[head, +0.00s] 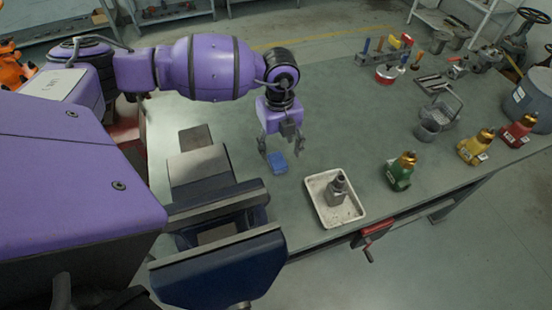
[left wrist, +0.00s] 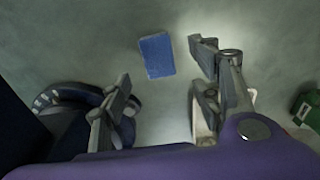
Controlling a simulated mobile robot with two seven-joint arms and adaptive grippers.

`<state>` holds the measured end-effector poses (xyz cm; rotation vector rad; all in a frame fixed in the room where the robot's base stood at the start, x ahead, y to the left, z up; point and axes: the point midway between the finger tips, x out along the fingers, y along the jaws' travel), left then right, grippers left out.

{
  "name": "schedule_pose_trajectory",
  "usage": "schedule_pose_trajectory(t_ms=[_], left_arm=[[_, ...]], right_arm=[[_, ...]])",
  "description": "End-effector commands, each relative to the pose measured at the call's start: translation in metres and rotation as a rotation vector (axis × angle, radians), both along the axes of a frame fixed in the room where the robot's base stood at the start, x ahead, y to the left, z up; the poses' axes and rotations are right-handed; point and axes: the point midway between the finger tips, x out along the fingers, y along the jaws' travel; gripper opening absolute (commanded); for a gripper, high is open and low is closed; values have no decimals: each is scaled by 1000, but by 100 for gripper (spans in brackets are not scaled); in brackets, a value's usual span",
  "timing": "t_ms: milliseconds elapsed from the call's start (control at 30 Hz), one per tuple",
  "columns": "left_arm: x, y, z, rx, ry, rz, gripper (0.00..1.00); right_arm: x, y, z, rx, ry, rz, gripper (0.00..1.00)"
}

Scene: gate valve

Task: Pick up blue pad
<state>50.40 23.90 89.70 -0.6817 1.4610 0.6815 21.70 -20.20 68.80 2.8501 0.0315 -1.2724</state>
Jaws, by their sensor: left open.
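The blue pad (head: 277,163) lies flat on the green-grey bench top, between the vise and the white tray in the head view. In the left wrist view the blue pad (left wrist: 157,56) shows whole, ahead of and between the open fingers, a little nearer the right finger. My left gripper (head: 281,149) points down just above and beside the pad, with its fingers spread and nothing between them. It also shows in the left wrist view (left wrist: 160,65) with a wide gap. I cannot tell its exact height over the pad. My right gripper is not in view.
A blue vise (head: 225,260) stands close on the left. A white tray (head: 317,214) with a metal fitting (head: 337,190) sits right of the pad. A green bottle-like part (head: 400,171) stands farther right. The bench (head: 330,120) behind the pad is clear.

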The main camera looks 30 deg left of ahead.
Motion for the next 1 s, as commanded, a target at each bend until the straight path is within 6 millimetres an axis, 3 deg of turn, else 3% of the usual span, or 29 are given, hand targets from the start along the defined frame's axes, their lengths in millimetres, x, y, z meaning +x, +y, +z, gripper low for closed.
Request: schedule_pose_trajectory(t_ms=[400,700,1000], left_arm=[[-2,0,-56,0,1,1,58],[-3,0,-62,0,0,0,58],[-2,0,-61,0,0,0,20]], right_arm=[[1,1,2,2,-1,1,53],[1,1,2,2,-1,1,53],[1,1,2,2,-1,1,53]])
